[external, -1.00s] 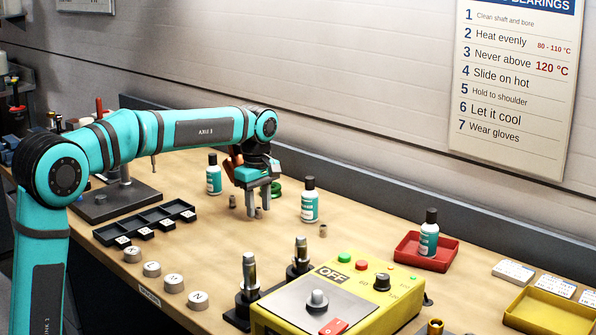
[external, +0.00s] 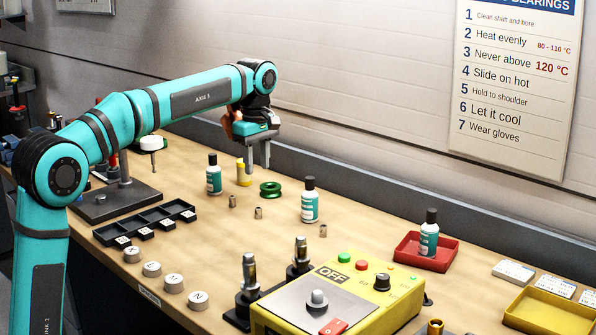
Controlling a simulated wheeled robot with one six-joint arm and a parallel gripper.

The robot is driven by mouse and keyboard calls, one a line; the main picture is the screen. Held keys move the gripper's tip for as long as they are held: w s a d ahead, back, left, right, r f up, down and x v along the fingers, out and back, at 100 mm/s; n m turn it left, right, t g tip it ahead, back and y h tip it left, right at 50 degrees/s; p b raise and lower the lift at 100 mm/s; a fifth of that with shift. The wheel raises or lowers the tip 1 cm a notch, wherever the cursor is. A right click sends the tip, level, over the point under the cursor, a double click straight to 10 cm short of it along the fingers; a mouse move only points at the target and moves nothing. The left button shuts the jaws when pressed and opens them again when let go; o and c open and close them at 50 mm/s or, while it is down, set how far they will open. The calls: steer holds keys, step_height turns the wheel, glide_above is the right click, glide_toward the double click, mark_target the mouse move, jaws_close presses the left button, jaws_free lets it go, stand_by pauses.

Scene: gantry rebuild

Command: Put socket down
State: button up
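Several small grey-brown sockets stand on the wooden bench: one (external: 258,212) in the middle, one (external: 232,201) to its left, and one (external: 323,230) to its right. My gripper (external: 258,167) is raised above the bench, behind and above the middle socket and clear of it.
A green ring (external: 270,188) and a yellow cylinder (external: 244,179) are close below my gripper. Bottles (external: 214,180) (external: 310,206) stand on either side.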

steer(key=shift+r, duration=0.5)
steer(key=s+a+r+m+t+h, duration=0.1)
steer(key=s+a+r+t, duration=0.15)
steer(key=a, duration=0.65)
steer(key=s+a+r+m+t+h, duration=0.1)
steer(key=a+r+m+t, duration=0.15)
steer(key=a, duration=0.75)
steer(key=s+a+r+m+t+h, duration=0.1)
steer(key=s+a+r+t, duration=0.15)
steer(key=a, duration=0.65)
steer(key=s+a+f+m+t+y, duration=0.2)
steer(key=s+a+t, duration=0.8)
steer(key=s+a, duration=0.8)
steer(key=shift+s+a+m+y, duration=0.15)
steer(key=shift+s+m+y, duration=0.3)
steer(key=shift+m, duration=0.8)
steer(key=shift+o, duration=0.2)
steer(key=shift+w, duration=0.15)
